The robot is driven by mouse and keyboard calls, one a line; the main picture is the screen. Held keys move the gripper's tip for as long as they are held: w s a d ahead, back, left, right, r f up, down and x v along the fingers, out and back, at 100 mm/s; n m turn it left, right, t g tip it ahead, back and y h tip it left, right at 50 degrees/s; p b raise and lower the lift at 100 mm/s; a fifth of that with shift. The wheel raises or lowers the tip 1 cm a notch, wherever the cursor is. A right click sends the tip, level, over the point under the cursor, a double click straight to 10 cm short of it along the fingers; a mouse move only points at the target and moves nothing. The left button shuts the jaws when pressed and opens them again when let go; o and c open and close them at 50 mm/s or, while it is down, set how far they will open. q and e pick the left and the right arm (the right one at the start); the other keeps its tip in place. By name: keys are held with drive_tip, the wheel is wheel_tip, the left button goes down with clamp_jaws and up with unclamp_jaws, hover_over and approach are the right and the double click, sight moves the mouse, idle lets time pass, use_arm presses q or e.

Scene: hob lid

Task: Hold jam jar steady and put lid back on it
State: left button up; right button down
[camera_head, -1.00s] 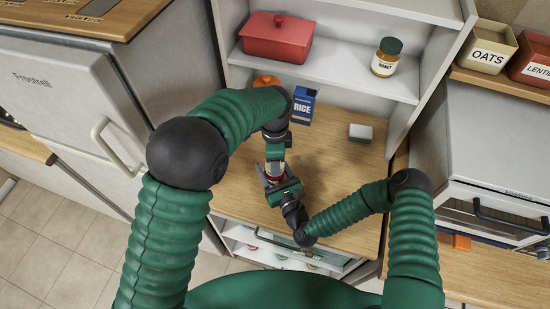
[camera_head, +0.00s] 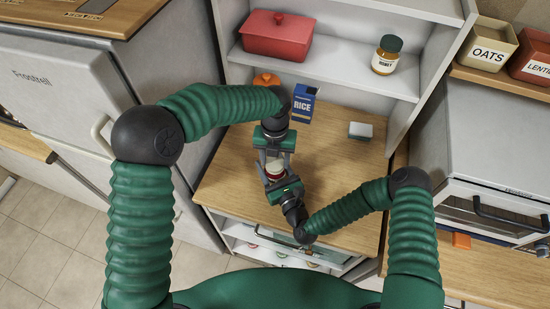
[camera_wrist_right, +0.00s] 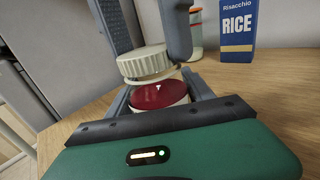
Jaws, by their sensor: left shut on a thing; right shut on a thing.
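The jam jar (camera_wrist_right: 152,94) shows dark red with a pale band in the right wrist view, and as a small red patch (camera_head: 273,180) in the head view. My right gripper (camera_wrist_right: 158,98) is shut on it; this gripper also shows in the head view (camera_head: 276,182). The cream ridged lid (camera_wrist_right: 142,61) is slightly tilted over the jar's top. My left gripper (camera_head: 273,162) is shut on the lid from above, its grey fingers on either side. A thin pale rim shows beneath the lid; I cannot tell whether lid and jar touch.
A blue rice box (camera_head: 303,104), an orange item (camera_head: 266,80) and a small grey-white block (camera_head: 360,131) stand behind on the wooden counter (camera_head: 330,190). A red pot (camera_head: 277,38) and honey jar (camera_head: 386,55) stand on the shelf above. The counter right of the grippers is clear.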

use_arm(q)
drive_tip(key=m, duration=0.5)
drive_tip(key=shift+w+m, duration=0.2)
drive_tip(key=shift+m, duration=0.2)
drive_tip(key=o, duration=1.3)
drive_tip(key=shift+s+r, duration=0.1)
drive_tip(key=shift+r, duration=2.15)
drive_tip(key=shift+c, duration=0.4)
